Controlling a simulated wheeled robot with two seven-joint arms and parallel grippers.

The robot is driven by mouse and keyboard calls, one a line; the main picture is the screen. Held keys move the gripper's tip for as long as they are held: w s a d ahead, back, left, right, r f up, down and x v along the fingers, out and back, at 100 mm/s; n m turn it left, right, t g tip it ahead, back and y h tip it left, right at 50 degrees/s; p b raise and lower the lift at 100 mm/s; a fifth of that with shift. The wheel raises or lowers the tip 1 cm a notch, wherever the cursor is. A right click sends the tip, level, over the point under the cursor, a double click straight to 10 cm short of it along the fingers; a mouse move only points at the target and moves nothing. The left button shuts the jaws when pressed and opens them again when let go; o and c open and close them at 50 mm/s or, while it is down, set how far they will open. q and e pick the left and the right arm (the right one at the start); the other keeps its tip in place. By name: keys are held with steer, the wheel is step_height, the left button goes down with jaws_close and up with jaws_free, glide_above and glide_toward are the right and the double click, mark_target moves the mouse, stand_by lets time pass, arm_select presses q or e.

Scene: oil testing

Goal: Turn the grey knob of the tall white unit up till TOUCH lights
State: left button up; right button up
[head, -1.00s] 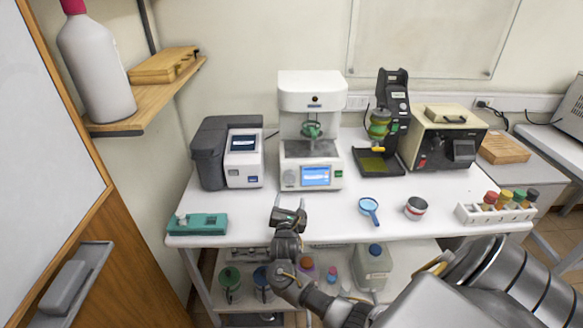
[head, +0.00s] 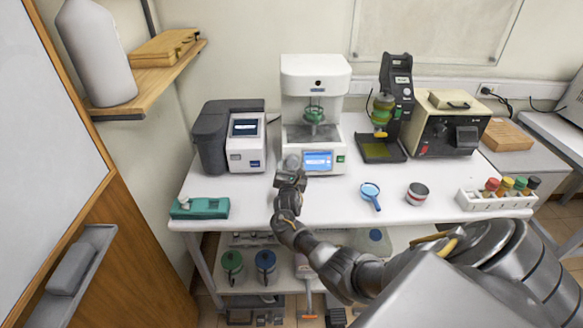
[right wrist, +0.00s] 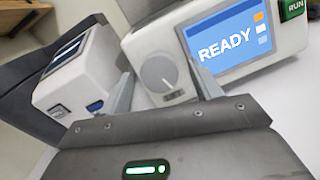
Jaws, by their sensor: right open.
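The tall white unit (head: 316,75) stands at the back middle of the table. Its grey knob (right wrist: 158,73), round with a pale pointer line, sits left of the blue screen (right wrist: 222,36), which reads READY. In the head view the screen (head: 318,160) is lit, but its words are too small to read. My right gripper (head: 290,169) is in front of the knob and partly hides it. In the right wrist view its two fingers (right wrist: 162,74) stand open, one on each side of the knob; contact cannot be told. My left gripper is out of view.
A grey-and-white device (head: 245,145) stands close left of the unit. A black stand (head: 400,95) and a beige box (head: 440,130) are to the right. A magnifier (head: 371,193), a small tin (head: 417,193) and a vial rack (head: 495,200) lie nearer the front right.

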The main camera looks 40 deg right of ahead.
steer(key=c, duration=1)
steer(key=shift+o, duration=0.2)
steer(key=m+g, duration=0.1)
steer(key=m, duration=0.2)
steer(key=shift+w+m+h, duration=0.1)
steer(key=shift+m+h, duration=0.2)
steer(key=shift+m, duration=0.1)
steer(key=o, duration=1)
steer(key=shift+c, duration=0.2)
steer(key=shift+a, duration=0.1)
steer(key=v, duration=1)
steer(key=shift+s+a+r, duration=0.1)
steer(key=shift+s+a, duration=0.15)
steer(key=shift+a, duration=0.05)
